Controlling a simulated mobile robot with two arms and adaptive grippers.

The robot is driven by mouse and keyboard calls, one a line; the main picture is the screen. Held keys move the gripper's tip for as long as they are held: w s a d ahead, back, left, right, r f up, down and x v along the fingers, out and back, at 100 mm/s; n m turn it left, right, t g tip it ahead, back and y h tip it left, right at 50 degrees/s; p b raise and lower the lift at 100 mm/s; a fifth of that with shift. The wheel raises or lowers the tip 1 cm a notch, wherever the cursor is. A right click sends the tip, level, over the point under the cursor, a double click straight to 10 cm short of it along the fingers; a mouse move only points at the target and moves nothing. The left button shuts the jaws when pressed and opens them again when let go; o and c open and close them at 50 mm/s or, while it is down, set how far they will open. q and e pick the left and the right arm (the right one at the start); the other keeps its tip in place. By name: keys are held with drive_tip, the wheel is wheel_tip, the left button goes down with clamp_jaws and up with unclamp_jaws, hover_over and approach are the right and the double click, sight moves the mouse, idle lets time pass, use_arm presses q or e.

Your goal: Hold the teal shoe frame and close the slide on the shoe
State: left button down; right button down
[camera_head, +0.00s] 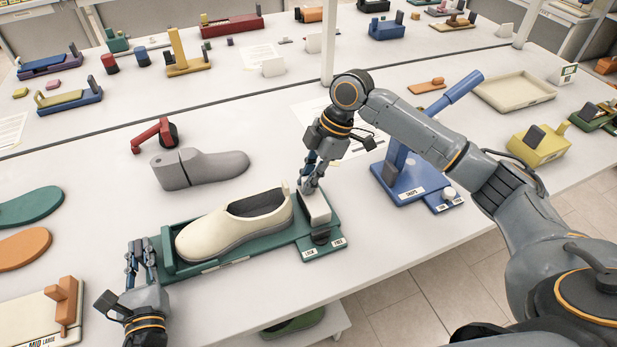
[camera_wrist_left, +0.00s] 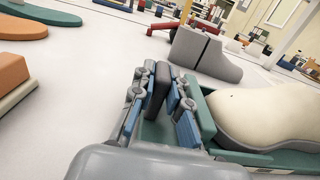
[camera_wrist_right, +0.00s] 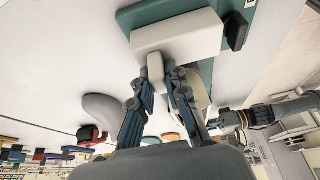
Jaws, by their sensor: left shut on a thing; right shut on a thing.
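The teal shoe frame (camera_head: 332,230) lies on the table with a cream shoe (camera_head: 235,226) in it, toe left and heel right. The white slide (camera_head: 317,210) sits at its right end near the heel; whether they touch I cannot tell. My left gripper (camera_head: 141,254) is at the frame's left end, shut on a dark grip (camera_wrist_left: 158,88) beside the teal end wall (camera_wrist_left: 199,105). My right gripper (camera_head: 314,182) comes down from above, shut on the narrow tab (camera_wrist_right: 155,72) of the slide, whose wide white block (camera_wrist_right: 185,36) shows in the right wrist view.
A grey shoe last (camera_head: 205,167) and a red tool (camera_head: 155,135) lie behind the frame. A blue fixture (camera_head: 405,185) stands to the right. Teal and orange insoles (camera_head: 25,248) and an orange-handled board (camera_head: 40,318) are at the left. Bare table lies in front of the frame.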

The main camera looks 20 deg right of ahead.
drive_tip(key=shift+a, duration=1.4)
use_arm(q)
drive_tip(key=shift+d, duration=0.1)
use_arm(e)
drive_tip(key=c, duration=1.3)
unclamp_jaws()
drive_tip(key=shift+d, duration=0.1)
drive_tip(key=v, duration=1.2)
drive_tip(key=shift+d, duration=0.1)
